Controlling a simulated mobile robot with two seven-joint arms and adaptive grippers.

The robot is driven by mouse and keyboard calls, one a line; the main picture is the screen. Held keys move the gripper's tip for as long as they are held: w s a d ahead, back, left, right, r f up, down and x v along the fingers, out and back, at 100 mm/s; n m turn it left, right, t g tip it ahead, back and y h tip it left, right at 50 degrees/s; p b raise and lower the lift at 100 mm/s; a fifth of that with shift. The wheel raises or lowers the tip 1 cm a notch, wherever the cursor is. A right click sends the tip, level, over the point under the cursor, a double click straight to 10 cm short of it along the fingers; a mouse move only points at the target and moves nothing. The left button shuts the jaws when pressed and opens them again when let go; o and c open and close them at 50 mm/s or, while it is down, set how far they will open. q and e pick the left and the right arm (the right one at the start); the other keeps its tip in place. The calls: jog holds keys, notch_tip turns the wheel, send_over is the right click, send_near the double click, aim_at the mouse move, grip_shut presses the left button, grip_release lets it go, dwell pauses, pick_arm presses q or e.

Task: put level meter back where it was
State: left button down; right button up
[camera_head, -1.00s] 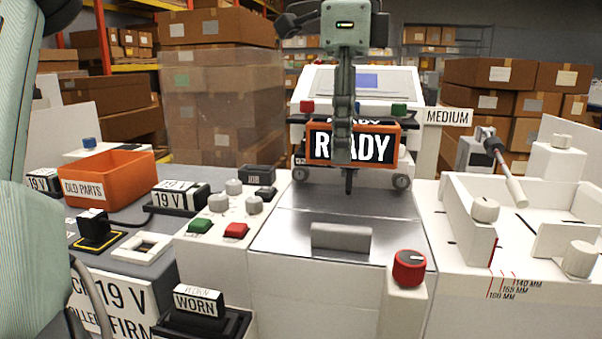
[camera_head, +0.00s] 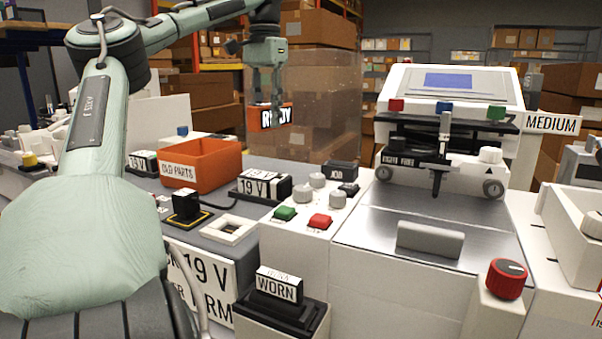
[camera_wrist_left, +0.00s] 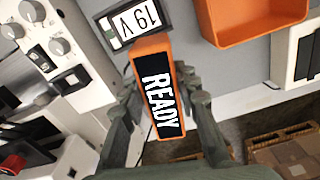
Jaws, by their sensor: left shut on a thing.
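The orange-cased meter with a black face reading READY (camera_head: 277,117) hangs in the air behind the white 19 V block. My left gripper (camera_head: 277,104) is shut on it from above. In the left wrist view the meter (camera_wrist_left: 158,95) lies between the two fingers (camera_wrist_left: 160,92), its orange end close to a 19 V block (camera_wrist_left: 125,24) in the picture. No surface is seen touching the meter. The spot where it belongs is not marked in these views. My right gripper is not in view.
An orange OLD PARTS bin (camera_head: 205,165) stands left of the 19 V block (camera_head: 262,187). A plotter (camera_head: 445,165) with a pen carriage stands on the right. Buttons and knobs (camera_head: 318,180) lie between. A white square frame (camera_head: 230,230) and a WORN block (camera_head: 277,287) sit in front.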

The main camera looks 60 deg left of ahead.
pick_arm(q)
jog(key=shift+n, duration=0.9)
jog(key=s+a, duration=0.1)
jog(key=s+a+f, duration=0.1)
jog(key=a, duration=0.1)
jog(key=shift+a, duration=0.25)
jog(key=p, duration=0.1)
send_over(296, 172)
notch_tip(296, 172, down, 8)
jog(key=shift+s+d+r, duration=0.1)
jog(key=shift+r, duration=0.15)
jog(key=shift+f, duration=1.95)
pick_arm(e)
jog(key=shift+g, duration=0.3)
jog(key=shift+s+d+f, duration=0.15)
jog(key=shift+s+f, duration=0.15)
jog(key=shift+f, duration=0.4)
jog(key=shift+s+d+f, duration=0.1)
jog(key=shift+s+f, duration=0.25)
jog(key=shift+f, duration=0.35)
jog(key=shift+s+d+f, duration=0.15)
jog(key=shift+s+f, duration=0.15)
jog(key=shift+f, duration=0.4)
pick_arm(q)
jog(key=shift+f, duration=0.25)
jog(key=c, duration=1.1)
grip_release()
jog(key=shift+c, duration=0.2)
jog(key=shift+r, duration=0.2)
